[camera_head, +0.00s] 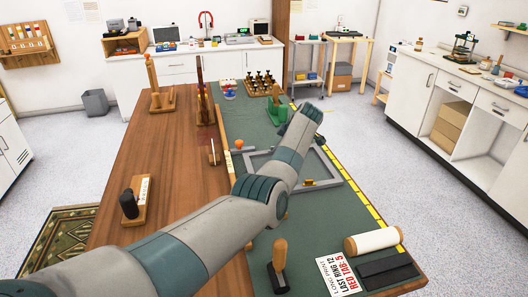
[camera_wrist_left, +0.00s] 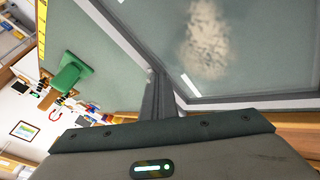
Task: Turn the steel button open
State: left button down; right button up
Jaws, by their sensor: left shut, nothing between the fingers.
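A grey frame (camera_head: 325,165) lies on the green mat, partly hidden under my left arm. A small yellowish fitting (camera_head: 308,183) sits at its near edge. I cannot make out a steel button in either view. The body of my left gripper (camera_wrist_left: 160,135) fills the bottom of that view. My right gripper is in neither view.
A wooden-handled tool (camera_head: 279,265), a cream roll (camera_head: 373,241) and a lettered card (camera_head: 340,276) lie at the near end. A green stand (camera_head: 278,112) and a rack of small dark pieces (camera_head: 262,83) stand beyond the frame. Wooden stands line the bench's left side.

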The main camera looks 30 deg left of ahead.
pick_arm(q)
jog(key=shift+s+a+r, duration=0.1)
jog(key=shift+a+b, duration=0.3)
jog(key=shift+a, duration=0.4)
dwell(0.4)
